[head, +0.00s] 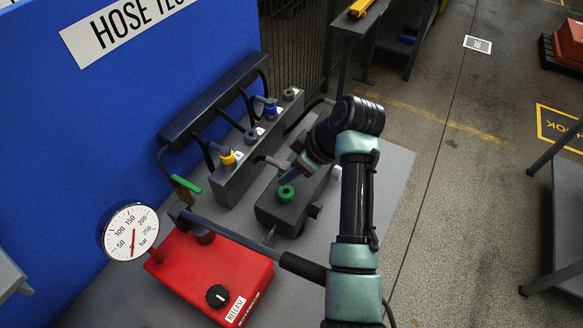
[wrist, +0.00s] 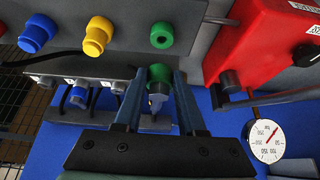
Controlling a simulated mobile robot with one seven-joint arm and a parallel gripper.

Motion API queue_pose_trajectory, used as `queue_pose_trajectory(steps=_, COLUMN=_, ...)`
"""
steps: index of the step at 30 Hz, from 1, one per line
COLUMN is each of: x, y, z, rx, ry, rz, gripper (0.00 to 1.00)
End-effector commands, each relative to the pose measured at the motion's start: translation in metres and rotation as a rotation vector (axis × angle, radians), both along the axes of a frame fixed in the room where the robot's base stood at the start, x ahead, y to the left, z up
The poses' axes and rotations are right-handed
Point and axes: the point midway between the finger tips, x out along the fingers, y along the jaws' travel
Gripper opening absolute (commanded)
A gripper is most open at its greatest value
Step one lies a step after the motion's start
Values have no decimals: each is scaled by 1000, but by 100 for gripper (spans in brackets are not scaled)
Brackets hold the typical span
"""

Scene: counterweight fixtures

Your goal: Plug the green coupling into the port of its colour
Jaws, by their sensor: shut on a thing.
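In the wrist view the green coupling (wrist: 160,74), with a pale body below its green end, sits between the fingers of my gripper (wrist: 156,82). My gripper is shut on it. The green port (wrist: 162,35), a ring with a dark hole, is on the grey block just beyond the coupling, with a gap between them in the picture. In the head view the green port (head: 286,193) is on top of the dark grey block, and my gripper (head: 288,177) is close behind it. The held coupling is not clearly seen there.
Yellow (wrist: 97,35) and blue (wrist: 37,32) ports stand beside the green one; my arm hides them in the head view. A red box (head: 215,275) with a gauge (head: 130,231) stands nearby.

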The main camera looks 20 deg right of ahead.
Motion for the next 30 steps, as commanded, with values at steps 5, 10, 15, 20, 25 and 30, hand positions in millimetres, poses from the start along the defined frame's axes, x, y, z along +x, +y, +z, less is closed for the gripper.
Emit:
queue_pose_trajectory(steps=5, x=0, y=0, z=2, rx=1, ry=-1, rz=0, gripper=0)
queue_pose_trajectory(steps=10, x=0, y=0, z=1, rx=0, ry=-1, rz=0, gripper=0)
queue_pose_trajectory(steps=15, x=0, y=0, z=1, rx=0, ry=-1, rz=0, gripper=0)
queue_pose_trajectory(steps=20, x=0, y=0, z=-1, rx=1, ry=-1, rz=0, gripper=0)
queue_pose_trajectory(steps=25, x=0, y=0, z=-7, rx=0, ry=0, rz=0, gripper=0)
queue_pose_trajectory(steps=30, x=0, y=0, z=-14, rx=0, ry=0, rz=0, gripper=0)
